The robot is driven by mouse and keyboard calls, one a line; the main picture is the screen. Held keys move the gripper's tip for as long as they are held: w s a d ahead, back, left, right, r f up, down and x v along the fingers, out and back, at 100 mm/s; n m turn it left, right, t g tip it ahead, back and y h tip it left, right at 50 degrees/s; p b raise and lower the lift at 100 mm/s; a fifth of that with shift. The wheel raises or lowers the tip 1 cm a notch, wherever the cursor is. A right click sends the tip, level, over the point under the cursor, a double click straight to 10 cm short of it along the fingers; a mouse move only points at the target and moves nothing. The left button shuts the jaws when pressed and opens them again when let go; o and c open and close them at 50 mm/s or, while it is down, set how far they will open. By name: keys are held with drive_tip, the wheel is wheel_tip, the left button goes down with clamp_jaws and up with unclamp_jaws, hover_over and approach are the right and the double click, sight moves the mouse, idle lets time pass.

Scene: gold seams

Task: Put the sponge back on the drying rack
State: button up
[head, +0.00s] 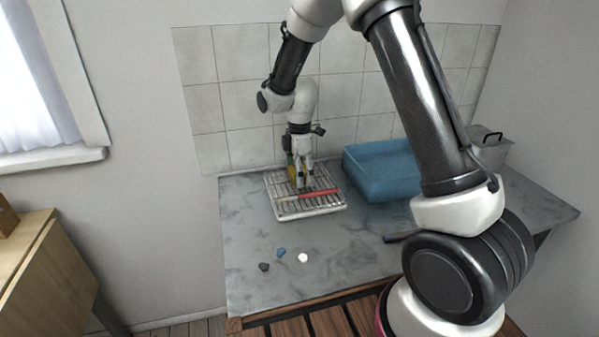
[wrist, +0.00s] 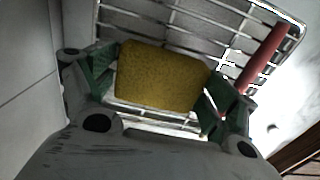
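The yellow sponge (wrist: 160,76) is between the green-padded fingers of my gripper (wrist: 158,82) in the wrist view. The pads meet its two sides, so my gripper looks shut on it. In the head view my gripper (head: 303,180) points down over the back part of the wire drying rack (head: 325,207), with the sponge (head: 292,174) partly hidden behind the fingers. The rack's wires (wrist: 180,25) show behind and below the sponge. I cannot tell whether the sponge touches them.
A red-handled tool (head: 318,194) lies across the rack, to the right of the sponge in the wrist view (wrist: 262,60). A blue bin (head: 375,172) stands right of the rack. Small dark, blue and white pieces (head: 303,258) lie on the grey counter (head: 350,255) in front.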

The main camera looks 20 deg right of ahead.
idle(0.3)
wheel_tip(320, 180, up, 12)
drive_tip(key=s+d+r+m+t, duration=0.2)
drive_tip(key=s+d+r+m, duration=0.55)
drive_tip(key=s+r, duration=0.4)
drive_tip(key=s+d+m+t, duration=0.1)
drive_tip(key=s+d+m, duration=0.2)
drive_tip(key=s, duration=0.6)
drive_tip(key=s+d+m+t, duration=0.1)
drive_tip(key=s+d+m, duration=0.3)
drive_tip(key=s+m, duration=0.3)
drive_tip(key=s, duration=0.3)
drive_tip(key=shift+s+d+r, duration=0.15)
drive_tip(key=shift+s+r, duration=0.1)
drive_tip(key=shift+r, duration=0.15)
drive_tip(key=shift+m, duration=0.25)
